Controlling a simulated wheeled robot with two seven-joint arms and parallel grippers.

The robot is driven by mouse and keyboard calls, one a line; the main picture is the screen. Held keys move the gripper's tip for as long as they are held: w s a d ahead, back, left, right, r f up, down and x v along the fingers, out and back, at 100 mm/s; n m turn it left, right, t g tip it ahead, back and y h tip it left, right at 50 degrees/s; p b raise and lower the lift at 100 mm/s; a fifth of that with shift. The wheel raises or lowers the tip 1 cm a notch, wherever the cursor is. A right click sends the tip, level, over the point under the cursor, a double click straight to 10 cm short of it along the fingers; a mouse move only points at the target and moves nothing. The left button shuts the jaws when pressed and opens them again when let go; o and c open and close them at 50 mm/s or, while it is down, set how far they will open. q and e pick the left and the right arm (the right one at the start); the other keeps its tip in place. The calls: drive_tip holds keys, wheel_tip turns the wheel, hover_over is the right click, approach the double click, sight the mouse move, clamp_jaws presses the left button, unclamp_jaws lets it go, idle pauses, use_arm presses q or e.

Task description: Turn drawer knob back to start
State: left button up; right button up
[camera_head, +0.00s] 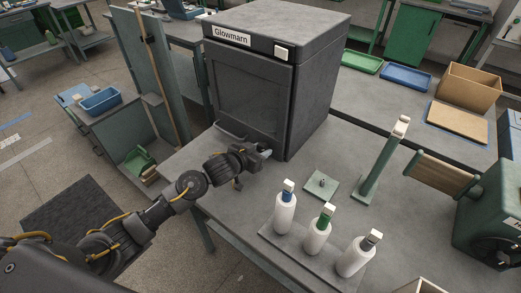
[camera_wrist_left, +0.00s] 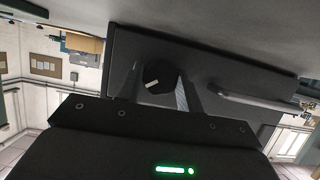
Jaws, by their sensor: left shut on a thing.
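The dark grey cabinet labelled Glowmarn (camera_head: 250,85) stands on the table, with a drawer front along its bottom edge. In the left wrist view the drawer front (camera_wrist_left: 225,65) carries a dark round knob (camera_wrist_left: 158,72) with a short white mark. My left gripper (camera_head: 264,153) is at the lower front of the cabinet. In the left wrist view its fingers (camera_wrist_left: 158,92) are on both sides of the knob, shut on it. In the head view the gripper hides the knob. A grey bar handle (camera_head: 231,131) is beside it on the drawer. My right gripper is not in view.
Three white bottles with coloured necks (camera_head: 317,236) stand on a grey board right of my left arm. A green post (camera_head: 380,165) and a small green plate (camera_head: 321,184) are behind them. A green winder (camera_head: 490,210) is at the right. The table front near the drawer is clear.

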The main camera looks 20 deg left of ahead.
use_arm(q)
drive_tip(key=n+h+p, duration=0.1)
drive_tip(key=p, duration=0.2)
drive_tip(key=n+h+p, duration=0.1)
drive_tip(key=n+p, duration=0.1)
drive_tip(key=p, duration=0.1)
drive_tip(key=shift+r+g, duration=0.2)
drive_tip(key=shift+g, duration=0.2)
drive_tip(key=shift+f+n+h+p, duration=0.1)
drive_tip(key=shift+n+h+p, duration=0.45)
drive_tip(key=shift+p, duration=0.2)
drive_tip(key=shift+f+n+h+p, duration=0.1)
drive_tip(key=shift+n+h+p, duration=0.4)
drive_tip(key=shift+n, duration=0.25)
drive_tip(key=shift+f+n+h, duration=0.1)
drive_tip(key=shift+n+h, duration=0.25)
drive_tip(key=shift+n, duration=0.35)
drive_tip(key=shift+a, duration=0.1)
drive_tip(key=o, duration=1)
